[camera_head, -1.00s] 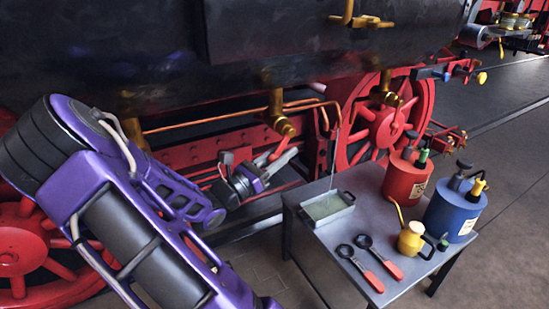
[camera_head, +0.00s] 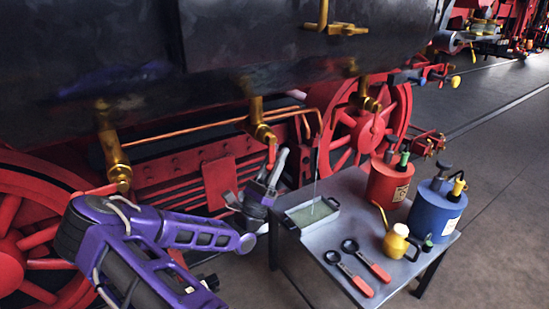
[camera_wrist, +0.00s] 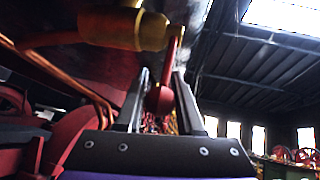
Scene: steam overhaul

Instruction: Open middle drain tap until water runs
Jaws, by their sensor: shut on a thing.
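The middle drain tap (camera_head: 257,122) is a brass body under the black cylinder, with a red lever (camera_head: 271,153) hanging nearly straight down. My gripper (camera_head: 275,165) is at the lever's lower end. In the wrist view, the brass tap (camera_wrist: 125,28) is at the top. The lever's red knob (camera_wrist: 160,99) is between the two fingers of my gripper (camera_wrist: 159,95), which is shut on it.
Another brass tap (camera_head: 113,150) is at left, behind my arm; a third (camera_head: 365,92) is at right. A grey table (camera_head: 335,255) stands close right of my gripper, with a tray (camera_head: 292,224), red can (camera_head: 388,184), blue can (camera_head: 435,212), yellow oiler (camera_head: 397,241) and red-handled tools.

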